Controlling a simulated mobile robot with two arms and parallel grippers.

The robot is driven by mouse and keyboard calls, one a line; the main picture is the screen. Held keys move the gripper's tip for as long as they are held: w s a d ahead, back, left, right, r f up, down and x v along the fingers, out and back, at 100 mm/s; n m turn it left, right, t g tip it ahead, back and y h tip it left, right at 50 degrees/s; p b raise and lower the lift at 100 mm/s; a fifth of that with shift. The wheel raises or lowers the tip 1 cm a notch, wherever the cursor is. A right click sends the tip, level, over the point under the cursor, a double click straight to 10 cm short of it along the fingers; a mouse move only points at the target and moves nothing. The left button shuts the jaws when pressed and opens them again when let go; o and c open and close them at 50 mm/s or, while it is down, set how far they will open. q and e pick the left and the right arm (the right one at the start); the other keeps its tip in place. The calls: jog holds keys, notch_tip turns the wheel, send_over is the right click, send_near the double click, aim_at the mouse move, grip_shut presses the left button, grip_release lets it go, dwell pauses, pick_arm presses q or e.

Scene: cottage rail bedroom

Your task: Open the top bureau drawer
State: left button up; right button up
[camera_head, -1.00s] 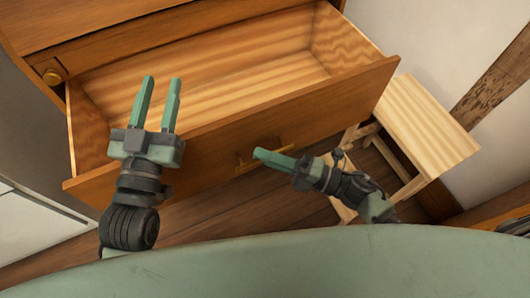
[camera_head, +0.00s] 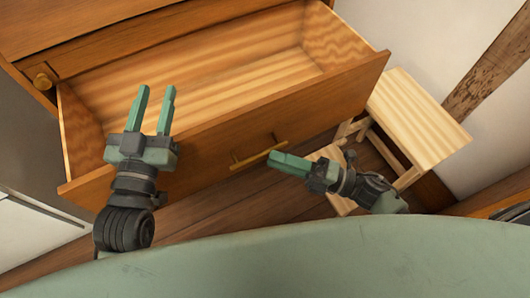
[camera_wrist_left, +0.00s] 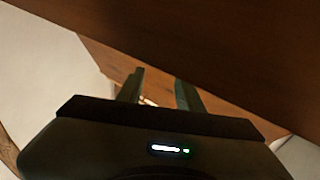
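The wooden bureau's top drawer (camera_head: 325,103) is pulled far out in the head view, and its empty, light-wood inside shows. A brass bar handle (camera_head: 258,152) is on its front. My left gripper (camera_head: 155,97) is open and empty, over the left part of the drawer front's top edge in the head view. In the left wrist view its two fingers (camera_wrist_left: 160,88) stand apart near a dark wood surface. My right gripper (camera_head: 276,162) is just right of the handle, with its fingers seen close together from the side. It seems apart from the handle, and whether it is shut is unclear.
A light wooden stool (camera_head: 418,118) stands right of the drawer. A white wall lies behind the stool. Brown floor (camera_head: 270,205) shows below the drawer front.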

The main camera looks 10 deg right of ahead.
pick_arm(q)
jog(key=shift+a+f+g, duration=0.1)
jog(key=shift+f+g, duration=0.2)
jog(key=shift+f, duration=0.3)
pick_arm(e)
jog(key=shift+v, duration=1.45)
